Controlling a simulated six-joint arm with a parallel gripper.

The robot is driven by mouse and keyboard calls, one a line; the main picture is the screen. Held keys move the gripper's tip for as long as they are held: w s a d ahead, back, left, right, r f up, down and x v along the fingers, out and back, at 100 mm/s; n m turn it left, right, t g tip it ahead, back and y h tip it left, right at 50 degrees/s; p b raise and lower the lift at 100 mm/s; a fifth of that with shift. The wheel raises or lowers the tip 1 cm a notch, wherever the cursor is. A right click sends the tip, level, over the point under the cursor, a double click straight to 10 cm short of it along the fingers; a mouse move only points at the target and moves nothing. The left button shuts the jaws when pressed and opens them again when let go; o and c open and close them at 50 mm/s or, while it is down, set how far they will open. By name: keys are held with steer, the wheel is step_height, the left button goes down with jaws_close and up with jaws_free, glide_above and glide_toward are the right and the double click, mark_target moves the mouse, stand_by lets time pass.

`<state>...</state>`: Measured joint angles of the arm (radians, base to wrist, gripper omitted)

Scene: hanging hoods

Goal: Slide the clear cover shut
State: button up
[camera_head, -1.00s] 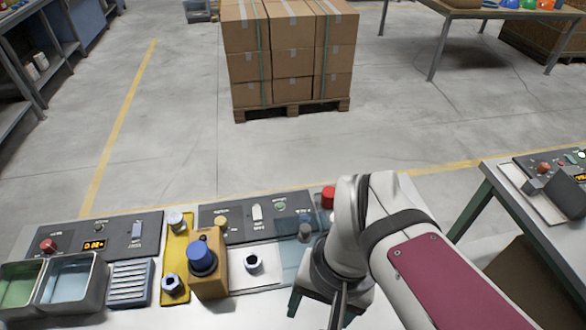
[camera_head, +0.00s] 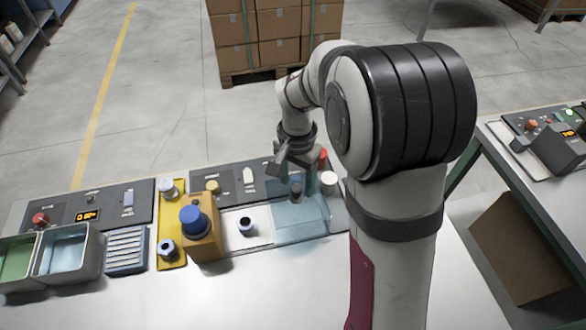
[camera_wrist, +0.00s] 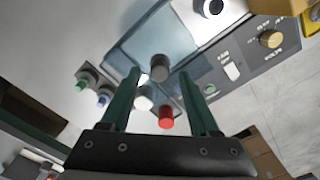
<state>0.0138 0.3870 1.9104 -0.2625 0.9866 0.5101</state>
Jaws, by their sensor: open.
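The clear cover (camera_head: 300,222) is a pale blue see-through panel at the right part of the console. It lies right of a white plate with a dark-ringed round fitting (camera_head: 247,226), which stands uncovered. A grey knob (camera_head: 296,191) rises from the cover's far part. My gripper (camera_head: 308,180) is above this far part, open, pointing down. In the wrist view the cover (camera_wrist: 150,32) lies beyond my green fingers, and the grey knob (camera_wrist: 160,67) shows between the fingertips (camera_wrist: 160,76). I cannot tell whether the fingers touch the knob.
A red button (camera_wrist: 166,117) and a white knob (camera_head: 328,182) stand close to my gripper. A yellow block with a blue button (camera_head: 195,222) stands left of the white plate. Metal bins (camera_head: 70,285) are at the far left. The front of the table is clear.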

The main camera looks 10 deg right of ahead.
steer(key=shift+f, duration=0.7)
steer(key=shift+c, duration=0.2)
jaws_close()
steer(key=shift+a, duration=0.1)
stand_by(0.7)
